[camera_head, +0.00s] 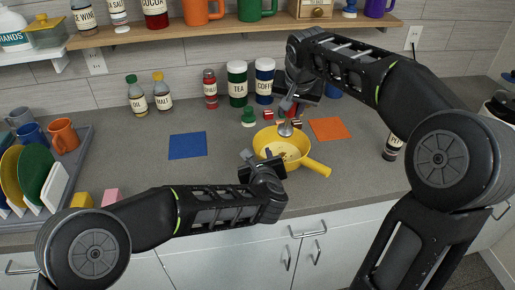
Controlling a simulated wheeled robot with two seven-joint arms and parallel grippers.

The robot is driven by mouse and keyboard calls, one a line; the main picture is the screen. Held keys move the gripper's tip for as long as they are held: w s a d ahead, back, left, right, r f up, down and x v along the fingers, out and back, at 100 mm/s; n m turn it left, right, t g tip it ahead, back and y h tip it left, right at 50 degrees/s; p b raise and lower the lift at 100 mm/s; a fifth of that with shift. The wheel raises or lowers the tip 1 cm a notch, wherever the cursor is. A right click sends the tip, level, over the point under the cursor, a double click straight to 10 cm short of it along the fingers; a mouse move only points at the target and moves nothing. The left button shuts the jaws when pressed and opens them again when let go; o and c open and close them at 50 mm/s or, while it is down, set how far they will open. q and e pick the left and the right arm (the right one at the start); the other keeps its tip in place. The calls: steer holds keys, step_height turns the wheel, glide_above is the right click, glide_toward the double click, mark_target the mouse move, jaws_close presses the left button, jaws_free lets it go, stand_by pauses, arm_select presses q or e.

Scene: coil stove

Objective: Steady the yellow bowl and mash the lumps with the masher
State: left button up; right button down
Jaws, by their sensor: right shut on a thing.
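The yellow bowl (303,150) with a side handle pointing to the lower right stands on the grey counter. Small brownish lumps (286,154) lie inside it. My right gripper (290,103) is above the far side of the bowl, shut on the masher. The masher's round metal head (285,130) hangs at the far part of the bowl; I cannot tell whether it touches the contents. My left gripper (259,161) is at the bowl's near-left side, overlapping its rim in view. Its finger opening and any contact with the bowl are unclear.
A blue mat (188,146) lies left and an orange mat (329,129) right of the bowl. Behind stand a green shaker (248,117), a tea jar (237,84) and a coffee jar (264,80). A dish rack (75,160) is far left.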

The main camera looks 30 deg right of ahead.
mark_target(257, 144)
arm_select(q)
steer(key=x, duration=0.8)
steer(key=shift+w+d+f, duration=0.1)
steer(key=shift+w, duration=0.2)
jaws_close()
steer(key=shift+f, duration=0.1)
stand_by(0.9)
steer(key=shift+o, duration=0.2)
jaws_free()
steer(key=shift+s, duration=0.1)
steer(key=v, duration=1.2)
